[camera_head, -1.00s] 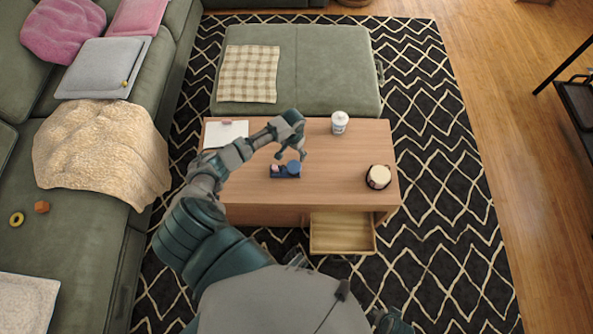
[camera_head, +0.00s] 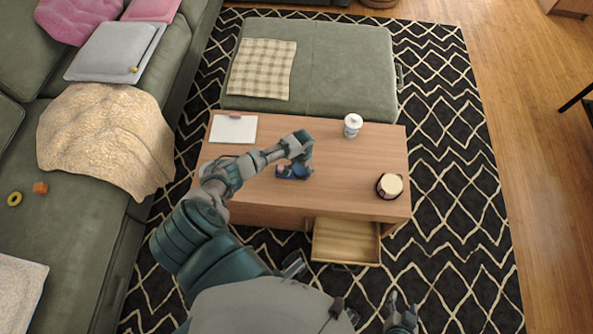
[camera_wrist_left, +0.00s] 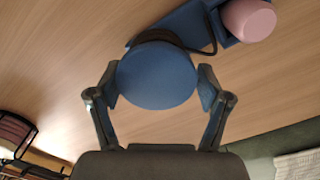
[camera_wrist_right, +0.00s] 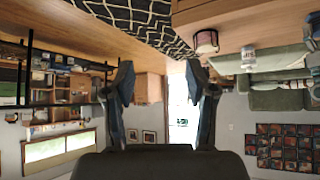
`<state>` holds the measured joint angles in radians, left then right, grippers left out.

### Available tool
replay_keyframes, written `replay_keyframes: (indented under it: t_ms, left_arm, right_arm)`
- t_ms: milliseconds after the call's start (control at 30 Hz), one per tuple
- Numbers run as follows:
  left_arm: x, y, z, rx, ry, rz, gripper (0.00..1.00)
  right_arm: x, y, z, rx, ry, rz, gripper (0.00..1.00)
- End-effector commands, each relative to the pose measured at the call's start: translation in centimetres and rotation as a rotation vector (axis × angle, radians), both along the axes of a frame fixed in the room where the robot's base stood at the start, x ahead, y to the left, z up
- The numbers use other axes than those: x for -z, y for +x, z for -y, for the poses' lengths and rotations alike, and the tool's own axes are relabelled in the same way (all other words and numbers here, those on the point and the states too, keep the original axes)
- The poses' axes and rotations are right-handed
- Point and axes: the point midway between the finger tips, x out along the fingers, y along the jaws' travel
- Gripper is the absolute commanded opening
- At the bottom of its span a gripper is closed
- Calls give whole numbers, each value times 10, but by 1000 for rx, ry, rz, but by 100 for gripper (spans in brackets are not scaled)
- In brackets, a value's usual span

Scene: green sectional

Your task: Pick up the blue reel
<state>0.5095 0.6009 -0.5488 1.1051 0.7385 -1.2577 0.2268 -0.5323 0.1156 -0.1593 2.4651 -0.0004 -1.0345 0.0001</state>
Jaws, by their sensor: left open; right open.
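The blue reel (camera_wrist_left: 157,76) is a round blue disc seen face-on in the left wrist view, with a dark band behind its rim. It sits at a blue holder (camera_wrist_left: 222,32) on the coffee table, beside a pink piece (camera_wrist_left: 248,19). My left gripper (camera_wrist_left: 158,85) is open, with one finger on each side of the reel; whether the fingers touch it I cannot tell. In the head view my left gripper (camera_head: 300,160) is over the reel and mostly hides it. My right gripper (camera_wrist_right: 164,75) is open and empty, away from the table.
The wooden coffee table (camera_head: 340,160) has an open drawer (camera_head: 346,240) at its front. A white cup (camera_head: 352,125), a dark round pot with a pale top (camera_head: 390,186) and a white sheet (camera_head: 233,128) stand clear of the reel. A green sofa (camera_head: 70,220) is on the left.

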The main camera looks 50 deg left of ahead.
Motion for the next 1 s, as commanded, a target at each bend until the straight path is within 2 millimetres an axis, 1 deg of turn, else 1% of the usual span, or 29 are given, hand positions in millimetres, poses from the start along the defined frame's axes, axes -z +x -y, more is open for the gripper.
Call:
replay_keyframes:
  t_ms: [33, 167, 433, 467, 500, 567, 600, 633, 667, 1000]
  left_arm:
    - [9, -1, 1, 0, 1, -3, 78]
    - [14, 0, 1, 1, 1, 0, 78]
    - [15, 0, 0, 1, 0, 2, 78]
    - [15, 0, 0, 1, -1, 1, 73]
    - [15, 0, 0, 1, -1, 1, 63]
    - [15, 0, 0, 1, -1, 1, 48]
    - [15, 0, 0, 1, -1, 1, 38]
    - [15, 0, 0, 1, -1, 1, 30]
    - [15, 0, 0, 1, -1, 1, 28]
    - [15, 0, 1, 1, 0, 2, 26]
  right_arm:
    - [0, 6, -2, -3, 10, 38, 56]
    - [-8, 17, -6, -6, 30, 111, 56]
    - [-12, 20, -8, -6, 32, 131, 56]
    - [-12, 20, -8, -6, 32, 131, 56]
    - [-12, 20, -8, -6, 32, 131, 56]
    - [-12, 21, -8, -6, 32, 130, 56]
    - [-12, 21, -8, -7, 32, 129, 56]
    - [-11, 21, -8, -6, 32, 128, 56]
    - [-11, 21, -8, -6, 32, 128, 56]
    - [-11, 21, -8, -6, 32, 127, 56]
